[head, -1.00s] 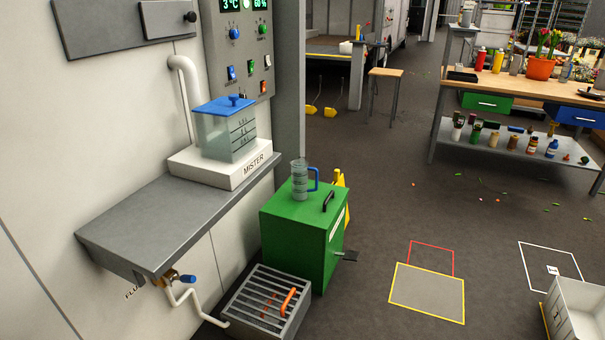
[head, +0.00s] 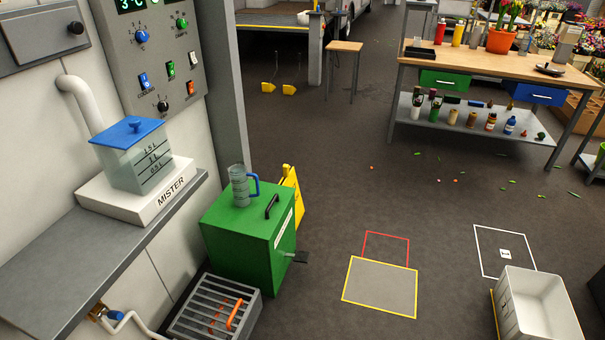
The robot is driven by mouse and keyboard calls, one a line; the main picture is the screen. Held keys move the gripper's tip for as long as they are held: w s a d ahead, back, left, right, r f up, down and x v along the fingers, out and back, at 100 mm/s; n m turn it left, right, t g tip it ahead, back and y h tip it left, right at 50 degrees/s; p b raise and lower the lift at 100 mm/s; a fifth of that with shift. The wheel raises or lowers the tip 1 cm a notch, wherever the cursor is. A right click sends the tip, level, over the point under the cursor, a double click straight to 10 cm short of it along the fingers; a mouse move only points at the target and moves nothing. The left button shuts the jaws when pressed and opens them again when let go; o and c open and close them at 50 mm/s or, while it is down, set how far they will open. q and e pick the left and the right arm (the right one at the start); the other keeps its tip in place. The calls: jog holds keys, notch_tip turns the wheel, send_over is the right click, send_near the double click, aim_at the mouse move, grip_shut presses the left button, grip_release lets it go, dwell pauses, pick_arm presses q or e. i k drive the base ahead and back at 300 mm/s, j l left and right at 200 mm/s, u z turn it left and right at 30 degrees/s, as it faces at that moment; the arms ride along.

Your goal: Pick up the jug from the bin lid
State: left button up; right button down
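The jug (head: 239,186) is clear with marks on its side and a blue handle on its right. It stands upright on the lid of the green bin (head: 246,246), towards the back left. A black lid handle (head: 271,206) is on the lid to the right of the jug. A dark pedal sticks out low on the bin's right side. Neither of my grippers shows in the head view.
A grey shelf with the mister tank (head: 138,158) is left of the bin. A slatted grate box (head: 213,309) stands in front of it, a yellow sign (head: 291,194) behind. A white crate (head: 534,302) is at lower right. The floor between is open, with marked squares.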

aim_at(246, 187)
jog(key=i+l+z, duration=0.3)
jog(key=i, duration=0.25)
jog(key=i+l+z, duration=0.25)
jog(key=i, duration=0.3)
jog(key=i+z, duration=0.3)
jog(key=i, duration=0.3)
jog(key=i+u, duration=0.3)
jog(key=i, duration=0.25)
jog(key=i+l+u, duration=0.15)
jog(key=i+u, duration=0.15)
jog(key=i, duration=0.25)
jog(key=i+l+u, duration=0.3)
jog(key=i, duration=0.25)
jog(key=i+u, duration=0.2)
jog(key=u, duration=0.25)
jog(key=i+u, duration=0.2)
jog(key=u, duration=0.3)
jog(key=i+l+u, duration=0.15)
jog(key=u, duration=0.3)
jog(key=i+l+u, duration=0.15)
jog(key=u, duration=0.35)
jog(key=l, duration=0.1)
